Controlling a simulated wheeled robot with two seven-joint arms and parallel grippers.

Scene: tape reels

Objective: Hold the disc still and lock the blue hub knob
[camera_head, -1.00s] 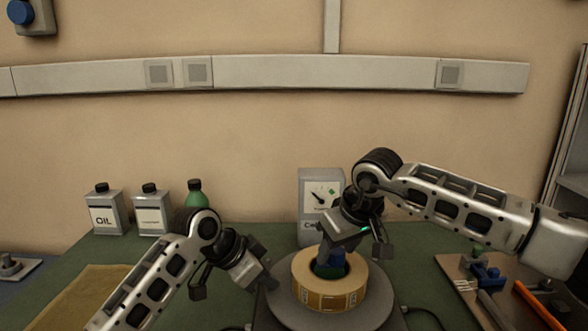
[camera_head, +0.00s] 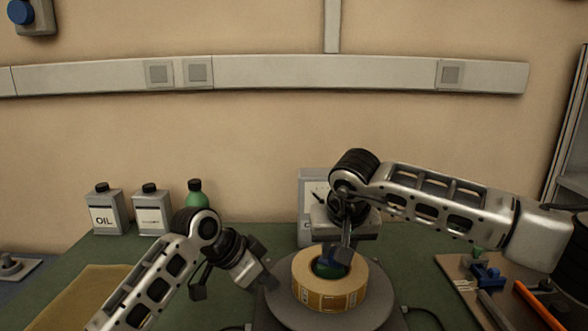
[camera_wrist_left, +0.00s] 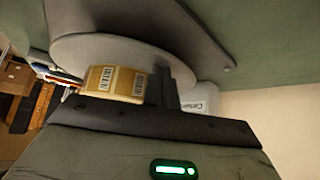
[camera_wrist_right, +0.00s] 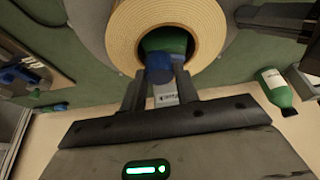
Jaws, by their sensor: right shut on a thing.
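The grey disc (camera_head: 290,318) lies flat on the bench and carries a tan tape roll (camera_head: 325,299). The green hub (camera_wrist_right: 165,40) sits in the roll's core, with the blue knob (camera_wrist_right: 159,70) on it. My right gripper (camera_head: 342,262) comes from above and is shut on the blue knob; its fingers (camera_wrist_right: 160,86) hide part of it. My left gripper (camera_head: 272,285) is at the disc's left rim with its fingers (camera_wrist_left: 166,84) together beside the roll. I cannot tell whether they touch the disc.
A meter box (camera_head: 309,225) stands behind the disc. Two oil cans (camera_head: 105,213) and a green bottle (camera_head: 195,195) stand back left. A tool board (camera_head: 462,285) lies right. A brown mat (camera_head: 90,290) lies front left.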

